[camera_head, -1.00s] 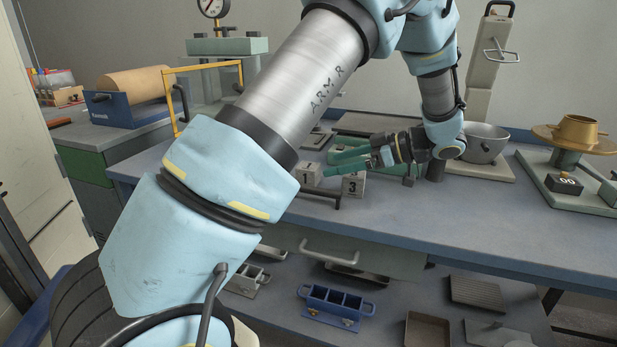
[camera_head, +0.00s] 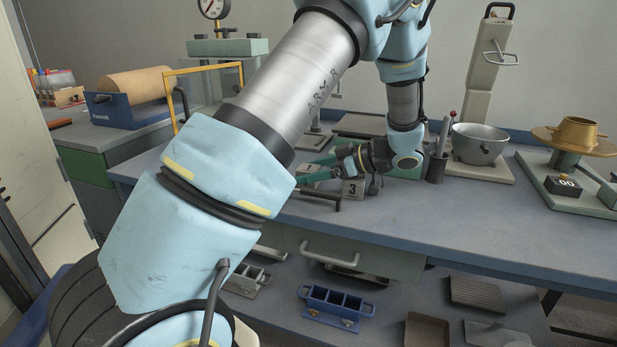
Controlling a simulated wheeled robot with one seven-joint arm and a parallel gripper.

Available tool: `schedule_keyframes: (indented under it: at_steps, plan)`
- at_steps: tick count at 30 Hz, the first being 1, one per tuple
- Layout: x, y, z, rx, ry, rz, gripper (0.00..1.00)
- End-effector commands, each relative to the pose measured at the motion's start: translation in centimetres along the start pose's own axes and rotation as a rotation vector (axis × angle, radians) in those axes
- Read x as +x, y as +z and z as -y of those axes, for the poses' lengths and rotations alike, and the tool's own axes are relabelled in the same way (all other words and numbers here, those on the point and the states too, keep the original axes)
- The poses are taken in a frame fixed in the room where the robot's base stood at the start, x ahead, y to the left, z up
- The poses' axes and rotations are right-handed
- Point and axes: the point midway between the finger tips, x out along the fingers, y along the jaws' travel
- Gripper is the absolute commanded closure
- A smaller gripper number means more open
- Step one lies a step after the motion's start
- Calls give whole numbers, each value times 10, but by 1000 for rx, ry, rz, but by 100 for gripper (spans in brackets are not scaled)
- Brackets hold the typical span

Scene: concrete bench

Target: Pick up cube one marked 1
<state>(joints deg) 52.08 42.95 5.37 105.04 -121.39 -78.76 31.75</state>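The pale cube marked 1 (camera_head: 309,169) stands on the blue bench top, partly hidden by my gripper. My gripper (camera_head: 308,172) points left, with one green finger along the far side of this cube and the other along its near side. The fingers stand apart with the cube between them; whether they touch it is too small to tell. The cube marked 3 (camera_head: 353,188) stands on the bench just to the right and nearer, close below my gripper.
A dark bar handle (camera_head: 318,200) lies in front of the cubes. A dark cup (camera_head: 437,167) with tools and a metal bowl (camera_head: 479,143) stand to the right. The front right bench top is clear.

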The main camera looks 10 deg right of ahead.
Motion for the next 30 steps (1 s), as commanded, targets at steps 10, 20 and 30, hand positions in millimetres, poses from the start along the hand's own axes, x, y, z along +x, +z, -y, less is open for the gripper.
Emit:
schedule_keyframes:
  at_steps: [10, 20, 30]
  plan:
    - [0, 0, 0, 0, 0, 0, 50]
    - [0, 0, 0, 0, 0, 0, 87]
    - [-1, -1, 0, -1, 0, -1, 100]
